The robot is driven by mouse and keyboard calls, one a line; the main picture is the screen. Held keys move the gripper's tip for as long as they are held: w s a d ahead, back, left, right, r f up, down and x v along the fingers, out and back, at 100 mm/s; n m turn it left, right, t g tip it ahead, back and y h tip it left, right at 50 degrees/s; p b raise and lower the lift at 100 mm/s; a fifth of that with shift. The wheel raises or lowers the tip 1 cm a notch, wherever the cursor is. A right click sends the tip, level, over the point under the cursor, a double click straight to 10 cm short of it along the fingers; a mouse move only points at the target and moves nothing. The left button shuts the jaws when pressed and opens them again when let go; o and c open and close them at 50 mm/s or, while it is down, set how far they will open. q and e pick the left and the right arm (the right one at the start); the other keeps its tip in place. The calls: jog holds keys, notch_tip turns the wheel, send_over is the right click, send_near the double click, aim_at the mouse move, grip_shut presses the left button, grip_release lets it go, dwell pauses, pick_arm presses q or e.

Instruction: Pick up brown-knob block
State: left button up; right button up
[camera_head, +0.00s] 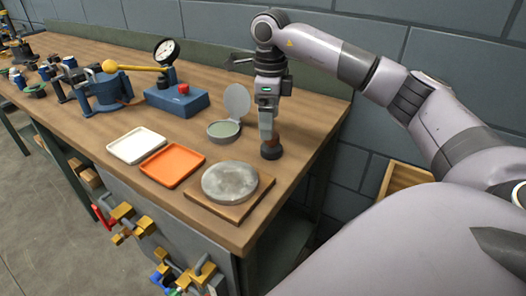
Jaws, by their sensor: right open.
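The brown-knob block (271,152) stands upright on the workbench near its right end, with a dark round base and a brown knob on top. My right gripper (267,130) points straight down over it, with its fingertips at the height of the knob. The jaws are open and partly hide the knob. Whether the fingers touch the knob is too small to tell. My left gripper is not in this view.
A grey disc (230,181) on a wooden board, an orange tray (172,166), a white tray (136,145) and an open round casing (224,130) stand left of the block. A blue box (178,100) with a red button is farther back. The bench's right edge is close.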

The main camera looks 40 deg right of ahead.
aim_at(272, 143)
jog(key=f, duration=0.6)
jog(key=shift+s+d+f, duration=0.15)
jog(key=shift+s+d, duration=0.05)
jog(key=shift+s, duration=0.15)
jog(key=shift+f, duration=0.45)
jog(key=shift+w, duration=0.1)
jog(key=c, duration=1.4)
